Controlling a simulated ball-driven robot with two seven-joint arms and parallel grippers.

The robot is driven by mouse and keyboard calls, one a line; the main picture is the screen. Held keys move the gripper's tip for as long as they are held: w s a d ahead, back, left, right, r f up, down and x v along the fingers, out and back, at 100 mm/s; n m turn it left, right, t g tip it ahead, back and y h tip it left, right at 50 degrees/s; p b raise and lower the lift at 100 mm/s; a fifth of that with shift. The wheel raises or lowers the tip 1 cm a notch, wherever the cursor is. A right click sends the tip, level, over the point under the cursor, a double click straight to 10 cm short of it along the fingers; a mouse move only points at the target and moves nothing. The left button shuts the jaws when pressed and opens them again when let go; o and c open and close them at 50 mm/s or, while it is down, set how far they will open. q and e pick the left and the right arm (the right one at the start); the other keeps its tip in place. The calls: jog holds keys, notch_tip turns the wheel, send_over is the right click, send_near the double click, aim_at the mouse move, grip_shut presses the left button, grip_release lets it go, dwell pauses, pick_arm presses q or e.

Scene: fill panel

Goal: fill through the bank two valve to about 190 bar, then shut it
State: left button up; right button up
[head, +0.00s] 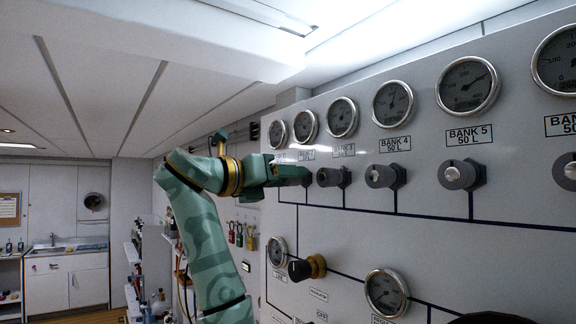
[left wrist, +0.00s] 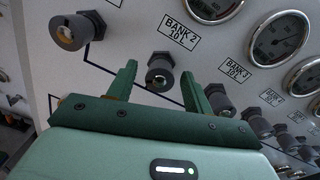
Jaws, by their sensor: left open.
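The bank two valve is a round dark knob (left wrist: 160,76) with a pale centre, below the "BANK 2" label (left wrist: 179,33) in the left wrist view. My left gripper (left wrist: 159,68) is open, its two green fingers on either side of that knob; I cannot tell whether they touch it. In the head view the left gripper (head: 304,174) is up against the panel and hides this knob. The bank two gauge (head: 307,125) sits above it; its reading is too small to tell. My right gripper is not in view.
Neighbouring knobs flank it, one to the left (left wrist: 77,31) and the bank three knob (left wrist: 219,97) near the right finger. Lower on the panel (head: 430,245) are a black knob with a brass collar (head: 305,268), a small gauge (head: 277,251) and a larger gauge (head: 387,293).

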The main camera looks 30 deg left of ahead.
pick_arm(q)
jog(key=shift+w+d, duration=0.2)
jog(key=shift+w, duration=0.4)
jog(key=c, duration=1)
jog(key=shift+o, duration=0.2)
jog(key=shift+n+b, duration=1.05)
jog(key=shift+n, duration=0.25)
jog(key=shift+n+b, duration=0.7)
jog(key=shift+n, duration=0.8)
